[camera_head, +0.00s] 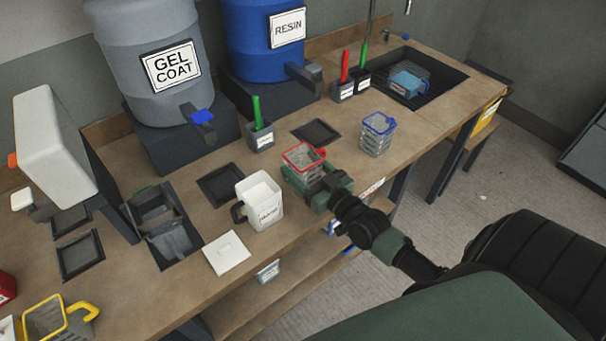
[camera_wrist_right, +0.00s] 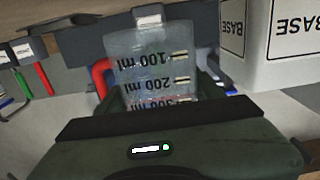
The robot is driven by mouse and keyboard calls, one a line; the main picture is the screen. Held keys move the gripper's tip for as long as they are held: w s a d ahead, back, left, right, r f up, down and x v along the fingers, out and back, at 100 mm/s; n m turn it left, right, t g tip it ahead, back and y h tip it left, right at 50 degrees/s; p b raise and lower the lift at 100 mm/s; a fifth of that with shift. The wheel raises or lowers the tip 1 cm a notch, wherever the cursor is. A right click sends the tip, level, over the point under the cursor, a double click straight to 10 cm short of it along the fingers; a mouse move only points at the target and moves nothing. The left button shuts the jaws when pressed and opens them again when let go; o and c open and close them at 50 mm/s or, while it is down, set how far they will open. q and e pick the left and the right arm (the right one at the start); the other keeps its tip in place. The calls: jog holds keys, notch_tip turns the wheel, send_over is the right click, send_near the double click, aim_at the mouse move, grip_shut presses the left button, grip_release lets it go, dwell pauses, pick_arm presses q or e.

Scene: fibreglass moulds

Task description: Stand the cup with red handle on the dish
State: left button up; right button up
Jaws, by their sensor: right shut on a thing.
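The cup with red handle (camera_head: 303,160) is a clear measuring cup with a red rim. It stands upright at the front middle of the bench, and my right gripper (camera_head: 312,178) is shut on it from the front right. In the right wrist view the cup (camera_wrist_right: 152,65) appears inverted, with its millilitre marks and part of its red handle (camera_wrist_right: 102,76) visible. I cannot tell whether its base touches the bench. Dark square dishes lie flat: one (camera_head: 221,184) left of the cup, another (camera_head: 316,131) behind it. My left gripper is not in view.
A white jug (camera_head: 264,203) stands close left of the cup, also visible in the wrist view (camera_wrist_right: 285,45). A blue-rimmed cup (camera_head: 377,134) stands to the right. A green-handled tool holder (camera_head: 260,137) stands behind. A white square plate (camera_head: 227,253) lies at the front.

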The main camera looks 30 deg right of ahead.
notch_tip(320, 180, up, 16)
jog(key=s+a+f+m+h+b, duration=0.1)
jog(key=s+a+f+b, duration=0.1)
jog(key=s+a+f, duration=0.3)
jog(key=s+a+f+h+b, duration=0.1)
jog(key=s+a+f, duration=0.1)
jog(key=a, duration=0.6)
jog(key=s+f, duration=0.2)
jog(key=s, duration=0.6)
jog(key=shift+f, duration=0.35)
